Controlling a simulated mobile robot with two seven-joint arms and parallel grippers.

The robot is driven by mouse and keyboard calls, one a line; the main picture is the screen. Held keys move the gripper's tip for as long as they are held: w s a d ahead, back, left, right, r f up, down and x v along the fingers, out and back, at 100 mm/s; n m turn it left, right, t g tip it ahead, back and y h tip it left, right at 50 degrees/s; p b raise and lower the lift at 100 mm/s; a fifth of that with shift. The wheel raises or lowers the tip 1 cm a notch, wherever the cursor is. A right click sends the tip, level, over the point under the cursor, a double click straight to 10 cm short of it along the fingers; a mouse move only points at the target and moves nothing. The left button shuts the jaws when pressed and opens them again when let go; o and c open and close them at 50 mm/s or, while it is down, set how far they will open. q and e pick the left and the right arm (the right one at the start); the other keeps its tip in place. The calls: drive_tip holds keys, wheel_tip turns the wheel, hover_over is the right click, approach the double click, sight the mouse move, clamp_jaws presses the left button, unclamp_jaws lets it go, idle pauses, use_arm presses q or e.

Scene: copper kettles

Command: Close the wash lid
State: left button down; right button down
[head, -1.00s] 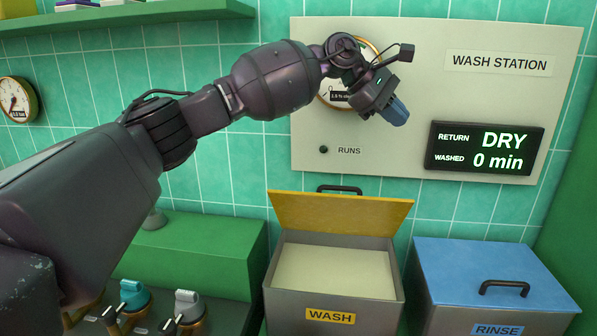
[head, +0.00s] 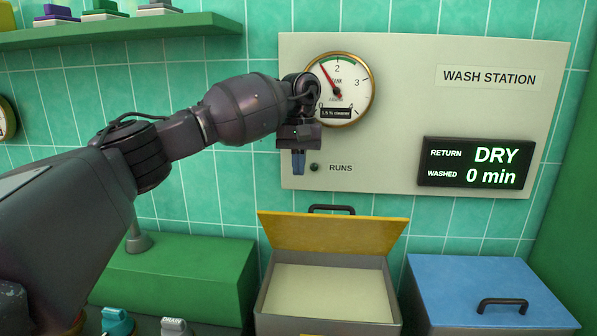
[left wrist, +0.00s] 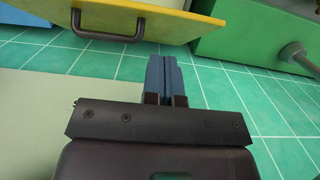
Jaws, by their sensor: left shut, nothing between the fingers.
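The wash lid (head: 333,233) is a yellow panel standing open and tilted up at the back of the grey wash bin (head: 330,292). A dark handle (head: 332,209) shows at its top edge. In the left wrist view the yellow lid (left wrist: 170,22) with its dark handle (left wrist: 108,27) lies across the top. My left gripper (head: 298,168) points down in front of the wall panel, above the lid's left part and apart from it. Its blue fingers (left wrist: 165,75) are shut with nothing between them. My right gripper is not in view.
A blue-lidded bin (head: 480,285) stands right of the wash bin. A green block (head: 180,280) is to the left. The wash station panel (head: 400,120) has a round gauge (head: 350,75) and a display (head: 475,165). A green shelf (head: 120,30) is at upper left.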

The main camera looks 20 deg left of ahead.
use_arm(q)
drive_tip(key=f, duration=0.5)
drive_tip(key=s+f+p, duration=0.1)
drive_tip(key=f, duration=0.1)
drive_tip(key=shift+d+f, duration=0.1)
drive_tip(key=shift+f, duration=0.4)
drive_tip(key=shift+f, duration=0.1)
drive_tip(key=shift+f, duration=0.1)
